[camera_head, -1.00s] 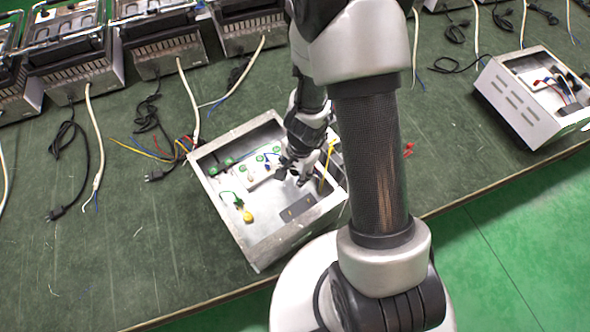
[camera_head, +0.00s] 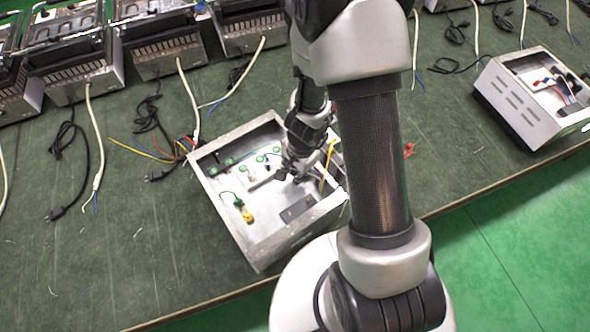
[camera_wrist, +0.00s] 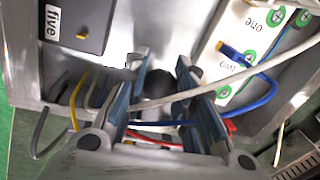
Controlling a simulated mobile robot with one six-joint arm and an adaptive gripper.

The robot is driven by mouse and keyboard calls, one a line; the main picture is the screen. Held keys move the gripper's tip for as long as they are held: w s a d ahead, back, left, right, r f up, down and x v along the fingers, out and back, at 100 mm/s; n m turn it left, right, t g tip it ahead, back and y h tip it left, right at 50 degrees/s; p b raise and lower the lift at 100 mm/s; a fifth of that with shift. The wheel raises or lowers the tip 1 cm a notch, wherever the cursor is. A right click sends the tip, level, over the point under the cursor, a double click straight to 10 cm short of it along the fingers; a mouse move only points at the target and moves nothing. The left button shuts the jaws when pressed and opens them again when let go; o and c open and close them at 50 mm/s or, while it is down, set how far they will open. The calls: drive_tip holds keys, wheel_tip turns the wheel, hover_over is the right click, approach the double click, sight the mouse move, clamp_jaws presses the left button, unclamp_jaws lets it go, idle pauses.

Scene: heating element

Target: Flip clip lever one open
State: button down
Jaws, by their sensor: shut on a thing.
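The white clip block (camera_wrist: 240,38) with green round marks and the labels "one" and "two" is at the upper right of the wrist view. Label "one" is near the top edge, "two" below it. I cannot make out the levers clearly. A blue wire with an orange end (camera_wrist: 235,54) lies over the block. My gripper (camera_wrist: 160,68) points into the open metal case, its right finger beside the block near "two". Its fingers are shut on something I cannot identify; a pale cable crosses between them. In the head view my gripper (camera_head: 288,172) is inside the case (camera_head: 233,237).
A dark box labelled "five" (camera_wrist: 75,28) is left of the fingers. Yellow, red, grey and blue wires crowd around them. The case walls surround my gripper. Another white case (camera_head: 520,105) stands at the right, and heaters line the back left.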

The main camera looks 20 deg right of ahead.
drive_tip(key=shift+w+d+r+y+b, duration=0.15)
drive_tip(key=shift+d+y, duration=0.15)
drive_tip(key=shift+y, duration=0.15)
drive_tip(key=shift+w+d+r+y+b, duration=0.15)
drive_tip(key=shift+d+y, duration=0.1)
drive_tip(key=shift+y, duration=0.2)
drive_tip(key=shift+d+r+g+y, duration=0.2)
drive_tip(key=shift+g+y, duration=0.1)
drive_tip(key=shift+y, duration=0.4)
drive_tip(key=c, duration=1.3)
unclamp_jaws()
drive_tip(key=shift+s, duration=0.1)
drive_tip(key=v, duration=1.2)
drive_tip(key=shift+a, duration=0.1)
